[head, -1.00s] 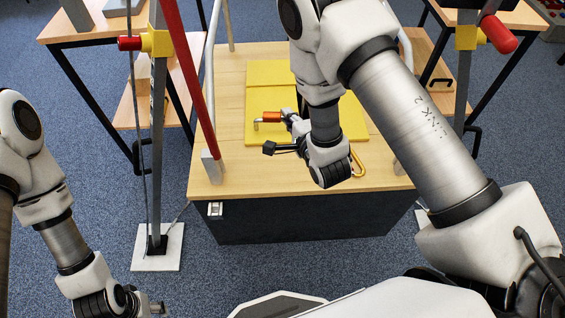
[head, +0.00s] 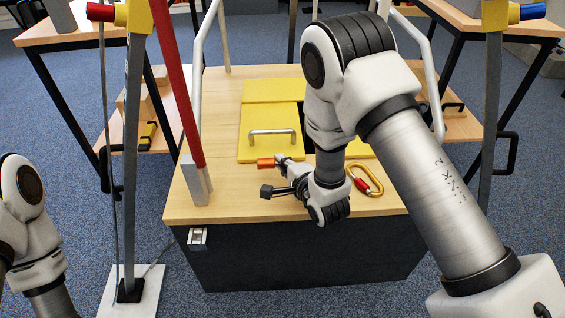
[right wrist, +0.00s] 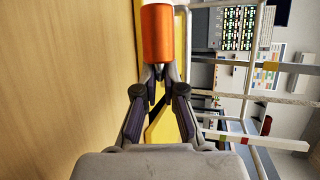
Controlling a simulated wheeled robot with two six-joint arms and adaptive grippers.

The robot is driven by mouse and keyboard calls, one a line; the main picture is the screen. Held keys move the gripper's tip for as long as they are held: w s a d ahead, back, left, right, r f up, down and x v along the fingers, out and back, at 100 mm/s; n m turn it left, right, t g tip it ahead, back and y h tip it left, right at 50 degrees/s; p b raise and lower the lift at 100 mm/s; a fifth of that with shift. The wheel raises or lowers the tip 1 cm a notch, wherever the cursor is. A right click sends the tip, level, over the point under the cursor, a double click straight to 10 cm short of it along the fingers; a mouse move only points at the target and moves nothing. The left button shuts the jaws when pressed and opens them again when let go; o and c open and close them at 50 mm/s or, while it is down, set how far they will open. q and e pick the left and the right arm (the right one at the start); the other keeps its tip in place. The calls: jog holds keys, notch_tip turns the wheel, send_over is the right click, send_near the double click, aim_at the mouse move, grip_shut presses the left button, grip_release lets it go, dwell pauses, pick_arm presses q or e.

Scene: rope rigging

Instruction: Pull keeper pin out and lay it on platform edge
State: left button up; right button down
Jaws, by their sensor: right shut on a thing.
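My right gripper (head: 281,161) is shut on a short orange cylinder, which appears to be the keeper pin (head: 265,163). The pin is over the platform (head: 228,204), by the front edge of the yellow panel (head: 257,152). In the right wrist view the gripper's fingertips (right wrist: 158,72) close on the lower end of the orange pin (right wrist: 157,40). A pale part shows beyond its upper end. The wooden surface (right wrist: 60,90) lies close at the left there. I cannot tell whether the pin touches the platform. My left arm shows at the left edge, its gripper out of frame.
A yellow carabiner (head: 372,180) with a red sleeve lies right of my right wrist. A silver handle (head: 273,132) stands on the yellow panel. A red pole (head: 178,85) and a grey post (head: 131,150) stand at the left.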

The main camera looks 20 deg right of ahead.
jog(key=shift+f, duration=0.6)
pick_arm(q)
jog(key=shift+f, duration=0.55)
pick_arm(e)
jog(key=shift+r, duration=0.1)
jog(key=c, duration=1.2)
grip_release()
jog(key=v, duration=0.7)
jog(key=shift+s, duration=0.2)
pick_arm(q)
jog(key=shift+s, duration=0.1)
